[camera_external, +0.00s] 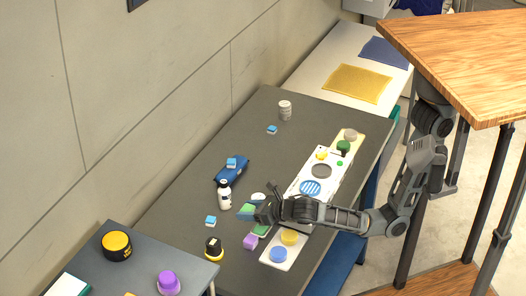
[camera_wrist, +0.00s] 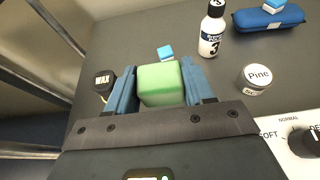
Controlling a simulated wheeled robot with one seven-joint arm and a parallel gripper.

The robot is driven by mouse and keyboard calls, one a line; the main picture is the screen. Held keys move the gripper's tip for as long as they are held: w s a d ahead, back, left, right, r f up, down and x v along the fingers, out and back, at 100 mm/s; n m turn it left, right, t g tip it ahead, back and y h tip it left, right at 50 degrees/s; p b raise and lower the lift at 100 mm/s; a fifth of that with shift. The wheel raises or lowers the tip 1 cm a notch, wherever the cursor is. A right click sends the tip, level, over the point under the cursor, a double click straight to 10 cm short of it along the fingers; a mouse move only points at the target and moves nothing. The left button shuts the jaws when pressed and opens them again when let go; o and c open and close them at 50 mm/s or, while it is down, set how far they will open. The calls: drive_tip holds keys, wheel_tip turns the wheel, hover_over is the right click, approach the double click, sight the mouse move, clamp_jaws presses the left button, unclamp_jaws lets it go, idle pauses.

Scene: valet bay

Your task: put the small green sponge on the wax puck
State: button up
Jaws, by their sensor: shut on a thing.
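The small green sponge (camera_wrist: 160,84) is between the two blue fingers of my gripper (camera_wrist: 162,88) in the wrist view. My gripper is shut on it. In the external view my gripper (camera_external: 252,212) is over the dark table, with a bit of green showing at its tip. The wax puck (camera_wrist: 103,80) is a black round tin lettered WAX, left of my gripper in the wrist view. In the external view the wax puck (camera_external: 214,248) shows a yellow band and sits on the table's near left part, apart from the sponge.
A purple block (camera_external: 250,241) and a white panel (camera_external: 318,170) are near my arm. A side table (camera_external: 140,262) is at the left.

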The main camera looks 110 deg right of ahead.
drive_tip(key=shift+d+r, duration=0.25)
drive_tip(key=shift+d, duration=0.15)
drive_tip(key=w+d+r+b, duration=0.5)
drive_tip(key=w+r, duration=0.1)
hover_over(214, 242)
wheel_tip(214, 242, down, 7)
drive_tip(key=shift+r, duration=0.2)
drive_tip(key=shift+f, duration=2)
drive_tip(key=o, duration=1)
drive_tip(key=shift+f, duration=0.15)
